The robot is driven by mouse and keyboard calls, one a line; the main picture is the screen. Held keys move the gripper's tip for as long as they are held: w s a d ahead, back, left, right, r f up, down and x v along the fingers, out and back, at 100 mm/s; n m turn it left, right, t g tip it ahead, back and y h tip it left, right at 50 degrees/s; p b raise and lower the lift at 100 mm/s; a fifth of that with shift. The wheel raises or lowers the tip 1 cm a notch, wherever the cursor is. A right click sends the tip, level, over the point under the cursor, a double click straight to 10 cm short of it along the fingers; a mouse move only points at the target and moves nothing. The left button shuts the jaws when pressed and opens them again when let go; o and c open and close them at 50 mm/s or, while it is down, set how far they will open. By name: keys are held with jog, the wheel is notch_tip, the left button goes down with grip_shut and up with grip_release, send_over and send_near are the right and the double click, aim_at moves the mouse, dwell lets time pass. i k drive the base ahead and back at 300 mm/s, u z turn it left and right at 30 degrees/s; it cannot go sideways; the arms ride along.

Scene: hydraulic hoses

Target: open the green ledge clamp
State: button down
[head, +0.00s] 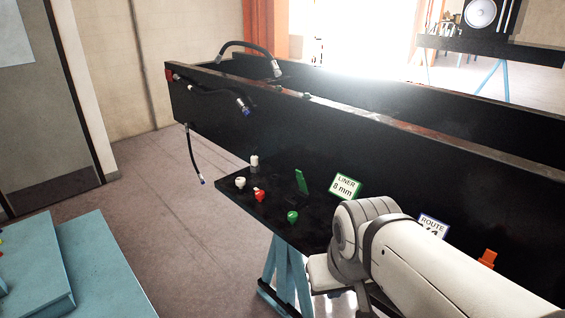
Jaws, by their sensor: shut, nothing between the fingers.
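The green ledge clamp (301,182) shows as a narrow, upright green piece on the black ledge, against the foot of the long black beam. It leans slightly, and it is too small to tell whether it is open or shut. It stands left of the white sign reading LINER 8 mm (345,187). My white arm comes in from the lower right and bends downward near the ledge's right part, to the right of the clamp. My gripper is not visible in this view.
White (240,182), red (259,195) and green (292,216) fittings stand on the ledge (270,205) near the clamp. Black hoses (213,94) hang at the beam's left end. An orange piece (488,258) and a ROUTE sign (432,227) are right. A blue table (100,270) stands lower left.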

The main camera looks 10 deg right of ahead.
aim_at(301, 180)
jog(key=i, duration=0.95)
